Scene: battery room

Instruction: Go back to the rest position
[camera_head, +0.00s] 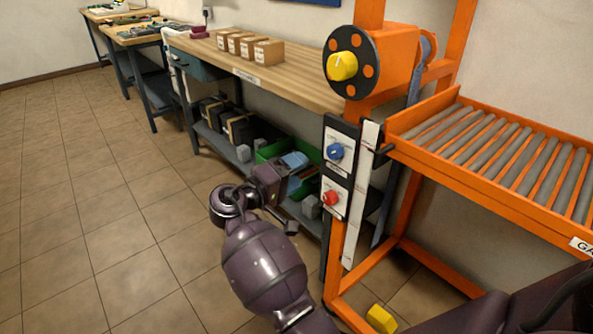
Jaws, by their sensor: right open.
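My right gripper (299,183) is at the end of the dark purple arm in the middle of the view. It is open, and I see nothing held in it. It is in front of the lower shelf of the workbench, left of the orange frame. Its fingers are small and dark against the green crate behind. My left gripper is not in view.
The orange frame (399,210) with yellow, blue (335,151) and red (330,198) knobs stands close right of my arm. A roller conveyor (480,189) juts out right. A workbench (290,77) bears several boxes. A yellow block (381,319) lies below. The left floor is clear.

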